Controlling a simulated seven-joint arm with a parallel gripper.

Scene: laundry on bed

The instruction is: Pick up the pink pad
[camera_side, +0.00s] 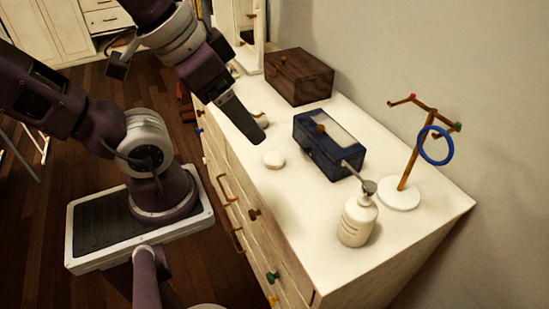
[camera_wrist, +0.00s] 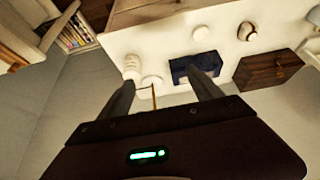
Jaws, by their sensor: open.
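A small round pale pad (camera_side: 274,158) lies flat on the white dresser top, near its front edge and beside the dark blue box. It looks almost white, with pink hard to make out. It also shows in the wrist view (camera_wrist: 201,33), beyond my fingers. My gripper (camera_side: 257,137) is above the dresser, up and to the left of the pad in the side view, and apart from it. In the wrist view my gripper (camera_wrist: 166,86) has its two fingers spread wide, with nothing held between them.
The dark blue box (camera_side: 330,144) stands right of the pad. A brown wooden box (camera_side: 299,77) is behind. A white pump bottle (camera_side: 357,221) and a stand (camera_side: 402,194) with a blue ring (camera_side: 436,145) are at right. A cream round object (camera_wrist: 247,31) lies near the pad.

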